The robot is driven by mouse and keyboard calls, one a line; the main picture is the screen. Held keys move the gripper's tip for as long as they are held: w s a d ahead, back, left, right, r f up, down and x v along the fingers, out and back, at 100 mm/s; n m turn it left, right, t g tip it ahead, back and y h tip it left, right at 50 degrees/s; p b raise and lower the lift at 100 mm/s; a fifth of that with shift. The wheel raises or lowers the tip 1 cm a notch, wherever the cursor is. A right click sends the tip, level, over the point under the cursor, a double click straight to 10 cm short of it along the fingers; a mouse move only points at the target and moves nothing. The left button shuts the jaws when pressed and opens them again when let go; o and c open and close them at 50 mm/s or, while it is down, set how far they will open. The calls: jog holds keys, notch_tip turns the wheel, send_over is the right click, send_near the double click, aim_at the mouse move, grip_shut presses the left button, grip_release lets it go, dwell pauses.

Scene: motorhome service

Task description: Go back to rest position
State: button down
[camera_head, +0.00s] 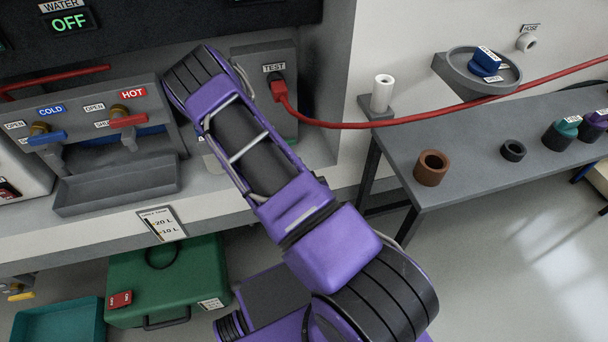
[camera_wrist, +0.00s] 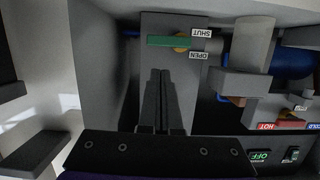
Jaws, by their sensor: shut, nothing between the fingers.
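My gripper (camera_wrist: 160,74) shows in the wrist view with its two black fingers together and nothing between them. Its tips point toward a grey panel (camera_wrist: 152,26) with a green lever (camera_wrist: 174,41) between SHUT and OPEN labels. The wrist picture is upside down. I cannot tell how far the tips are from the panel. In the head view my purple arm reaches up and left across the bench, and its own links hide the gripper.
A red cable (camera_head: 380,124) runs from the TEST socket (camera_head: 275,85) across to the right. COLD and HOT taps (camera_head: 128,120) stand left over a grey trough (camera_head: 118,186). A grey table (camera_head: 470,165) with a brown cup (camera_head: 431,168) is right. A green case (camera_head: 168,280) sits below.

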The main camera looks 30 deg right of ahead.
jog(key=shift+p+v, duration=1.75)
jog(key=shift+v, duration=1)
jog(key=shift+w+r, duration=0.1)
